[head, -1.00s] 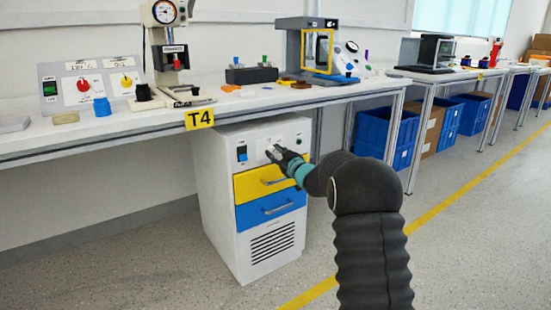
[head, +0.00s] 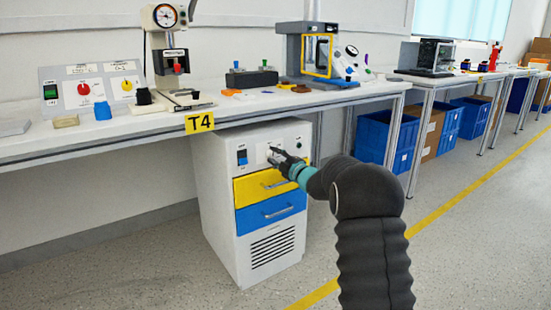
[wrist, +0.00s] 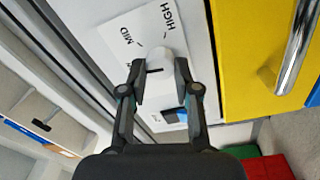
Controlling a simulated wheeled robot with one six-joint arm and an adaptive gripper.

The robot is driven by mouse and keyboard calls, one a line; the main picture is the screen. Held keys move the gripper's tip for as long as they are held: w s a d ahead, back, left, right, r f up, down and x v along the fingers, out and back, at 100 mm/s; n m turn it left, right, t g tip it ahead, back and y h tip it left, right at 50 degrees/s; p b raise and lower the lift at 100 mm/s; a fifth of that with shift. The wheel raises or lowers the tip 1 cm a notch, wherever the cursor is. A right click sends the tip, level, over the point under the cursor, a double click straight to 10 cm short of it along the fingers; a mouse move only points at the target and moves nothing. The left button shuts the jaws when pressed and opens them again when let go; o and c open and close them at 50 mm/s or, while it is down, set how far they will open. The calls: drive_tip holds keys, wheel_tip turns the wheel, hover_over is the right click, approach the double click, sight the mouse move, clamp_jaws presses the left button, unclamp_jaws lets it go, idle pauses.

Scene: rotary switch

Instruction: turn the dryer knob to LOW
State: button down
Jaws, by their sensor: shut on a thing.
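The dryer is the white cabinet (head: 215,190) under the bench marked T4. Its upper panel carries a light dial plate, and my gripper (head: 276,156) is at that plate. In the wrist view the pale round knob (wrist: 156,64) sits between the two dark fingers of my gripper (wrist: 159,82), which are shut on it. A short dark line shows on the knob. MID and HIGH are printed on the dial plate (wrist: 122,22) beyond the knob. The LOW label is not readable, and the knob's exact setting cannot be told.
A blue rocker switch (head: 242,157) is left of the dial. A yellow drawer (head: 250,187) and a blue drawer (head: 250,216), both with metal handles, are below. The bench edge (head: 110,138) overhangs the cabinet. The floor in front is open.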

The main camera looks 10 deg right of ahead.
drive_tip(key=shift+n, duration=1)
drive_tip(key=c, duration=0.8)
unclamp_jaws()
drive_tip(key=shift+a, duration=0.1)
drive_tip(key=shift+c, duration=0.2)
drive_tip(key=shift+s, duration=0.1)
drive_tip(key=shift+s+d, duration=0.25)
drive_tip(key=shift+d, duration=0.05)
drive_tip(key=v, duration=1.1)
drive_tip(key=shift+d+f, duration=0.1)
